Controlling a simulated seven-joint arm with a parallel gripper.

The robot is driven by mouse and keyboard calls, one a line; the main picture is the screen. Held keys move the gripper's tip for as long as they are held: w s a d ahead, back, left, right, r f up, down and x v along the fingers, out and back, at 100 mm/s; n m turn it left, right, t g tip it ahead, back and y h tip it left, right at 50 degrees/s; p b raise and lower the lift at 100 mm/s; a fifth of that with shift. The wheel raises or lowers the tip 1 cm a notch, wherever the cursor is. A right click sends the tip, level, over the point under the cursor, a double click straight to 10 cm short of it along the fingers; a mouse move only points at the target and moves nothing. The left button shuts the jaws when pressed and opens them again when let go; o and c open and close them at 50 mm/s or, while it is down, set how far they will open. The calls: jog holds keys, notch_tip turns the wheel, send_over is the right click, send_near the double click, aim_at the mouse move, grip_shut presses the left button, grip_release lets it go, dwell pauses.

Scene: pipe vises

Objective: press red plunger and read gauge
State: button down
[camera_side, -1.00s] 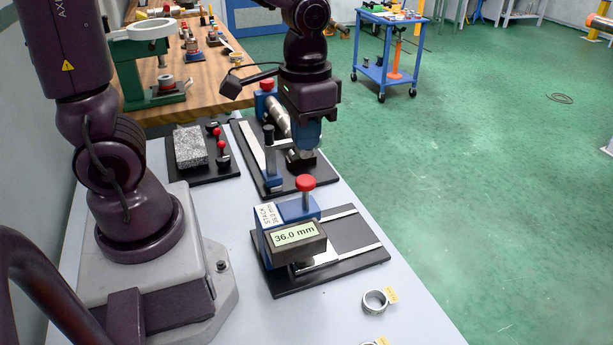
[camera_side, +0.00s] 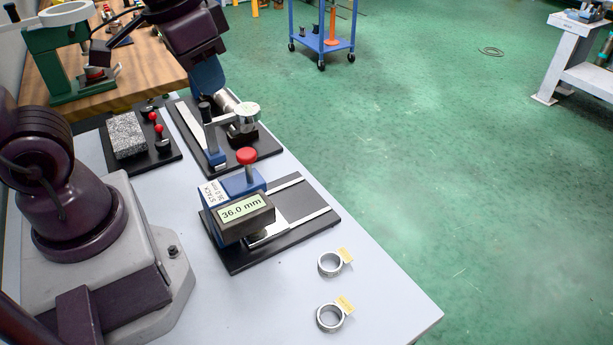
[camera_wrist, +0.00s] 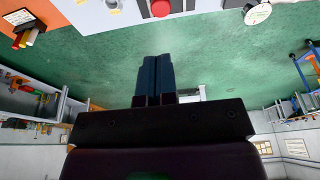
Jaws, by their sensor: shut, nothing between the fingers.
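The red plunger (camera_side: 246,156) stands upright on a blue block on a black base plate. A gauge (camera_side: 245,208) at the front of that block reads 36.0 mm, and a label beside it says STACK 36.0 mm. My gripper (camera_side: 208,88) is up and behind the plunger in the side view, tilted, with its blue fingers shut and empty, apart from the plunger. In the wrist view the shut fingers (camera_wrist: 155,62) point toward a red round cap (camera_wrist: 160,8) at the top edge; the gauge's reading does not show there.
Behind stands another fixture with a blue post (camera_side: 208,135) and a round-faced metal part (camera_side: 246,111). A granite block (camera_side: 126,135) and small red-knobbed pieces are at left. Two metal rings (camera_side: 330,264) with yellow tags lie at the front right.

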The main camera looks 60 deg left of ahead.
jog(key=s+r+t, duration=0.2)
jog(key=r, duration=0.1)
jog(key=shift+s+r+t, duration=0.3)
jog(key=shift+s, duration=0.05)
